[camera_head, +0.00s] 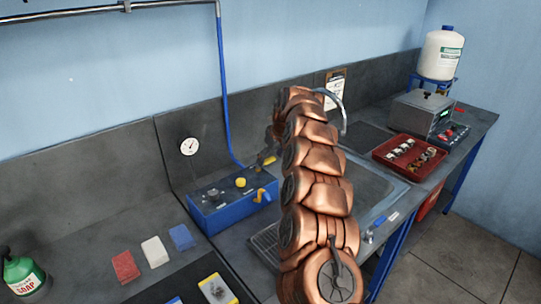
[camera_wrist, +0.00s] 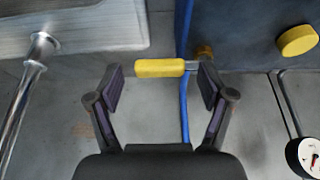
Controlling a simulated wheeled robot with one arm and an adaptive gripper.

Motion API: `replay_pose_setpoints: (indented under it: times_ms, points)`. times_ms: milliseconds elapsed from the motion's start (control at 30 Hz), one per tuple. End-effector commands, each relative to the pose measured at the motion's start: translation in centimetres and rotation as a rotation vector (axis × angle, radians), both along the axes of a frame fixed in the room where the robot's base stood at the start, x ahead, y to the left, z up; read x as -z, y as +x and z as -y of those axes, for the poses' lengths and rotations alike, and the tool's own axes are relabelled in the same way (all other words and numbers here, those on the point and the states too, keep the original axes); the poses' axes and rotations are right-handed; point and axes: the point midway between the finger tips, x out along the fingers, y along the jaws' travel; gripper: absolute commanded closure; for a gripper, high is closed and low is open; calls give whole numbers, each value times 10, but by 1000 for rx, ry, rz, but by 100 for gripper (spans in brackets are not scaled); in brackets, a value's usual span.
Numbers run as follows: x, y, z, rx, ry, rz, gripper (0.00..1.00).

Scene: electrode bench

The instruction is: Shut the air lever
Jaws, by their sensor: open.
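The air lever is a short yellow handle (camera_wrist: 160,68) on a thin metal stem, joined to a brass fitting (camera_wrist: 203,52) beside a blue hose (camera_wrist: 185,110). In the head view the yellow handle (camera_head: 270,160) shows at the back right of the blue box (camera_head: 222,209). My gripper (camera_wrist: 161,82) is open, with one finger on each side of the handle in the wrist view. The right finger overlaps the stem in the picture. I cannot tell whether it touches. In the head view my copper arm hides the gripper's fingers.
A yellow knob (camera_head: 240,182) stands on the blue box. A chrome tap (camera_wrist: 38,50) and the sink (camera_head: 372,183) lie beside the lever. A dial gauge (camera_head: 190,146) is on the back panel. A red tray (camera_head: 408,155) with small parts stands farther right.

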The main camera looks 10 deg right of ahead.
Motion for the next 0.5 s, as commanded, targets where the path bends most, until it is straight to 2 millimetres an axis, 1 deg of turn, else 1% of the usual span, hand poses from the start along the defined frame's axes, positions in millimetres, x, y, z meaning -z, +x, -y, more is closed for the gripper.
replay_pose_setpoints:
  times_ms: [167, 500]
  points:
    - [0, 0, 0, 0, 0, 1, 20]
    - [0, 0, 0, 0, 0, 1, 54]
